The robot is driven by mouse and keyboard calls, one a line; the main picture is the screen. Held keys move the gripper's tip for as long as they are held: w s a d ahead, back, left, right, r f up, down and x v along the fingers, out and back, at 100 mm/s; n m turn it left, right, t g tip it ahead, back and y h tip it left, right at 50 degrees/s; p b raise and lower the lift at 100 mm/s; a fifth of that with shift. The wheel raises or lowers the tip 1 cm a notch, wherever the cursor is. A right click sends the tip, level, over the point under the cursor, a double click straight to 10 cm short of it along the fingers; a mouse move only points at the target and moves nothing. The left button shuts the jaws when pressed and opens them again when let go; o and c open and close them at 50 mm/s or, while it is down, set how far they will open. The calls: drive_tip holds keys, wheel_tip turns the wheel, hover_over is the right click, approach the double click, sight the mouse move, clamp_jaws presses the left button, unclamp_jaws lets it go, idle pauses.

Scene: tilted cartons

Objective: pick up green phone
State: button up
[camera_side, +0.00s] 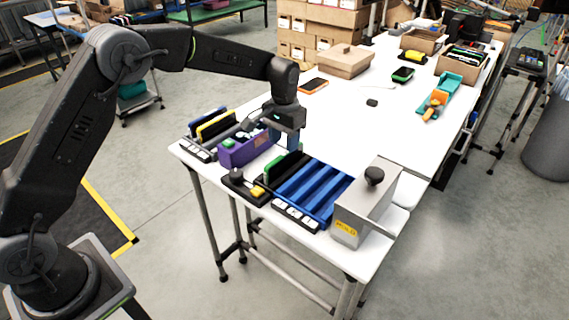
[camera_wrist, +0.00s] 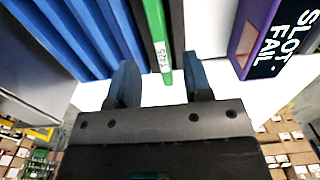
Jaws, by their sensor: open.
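A green phone (camera_side: 283,163) stands on edge at the left end of a blue slotted rack (camera_side: 312,188) in the side view. In the wrist view the green phone (camera_wrist: 162,62) shows as a thin upright strip with a white label, next to a black slab (camera_wrist: 152,18). My gripper (camera_side: 291,140) is above the table, close over the phone and beside the purple bin. In the wrist view my gripper (camera_wrist: 160,80) has its two fingers apart, with the phone's lower end in line with the gap. I cannot tell whether the fingertips reach past its edge.
A purple bin (camera_side: 240,150), marked "SLOT FAIL" in the wrist view (camera_wrist: 247,35), stands close to the left. A grey box with a black knob (camera_side: 362,207) is right of the rack. A black fixture (camera_side: 243,187) stands in front. Another green-black device (camera_side: 403,75) lies farther back.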

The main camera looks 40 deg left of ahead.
sight(283, 154)
drive_tip(key=shift+s+f, duration=0.2)
drive_tip(key=shift+f, duration=2.55)
clamp_jaws()
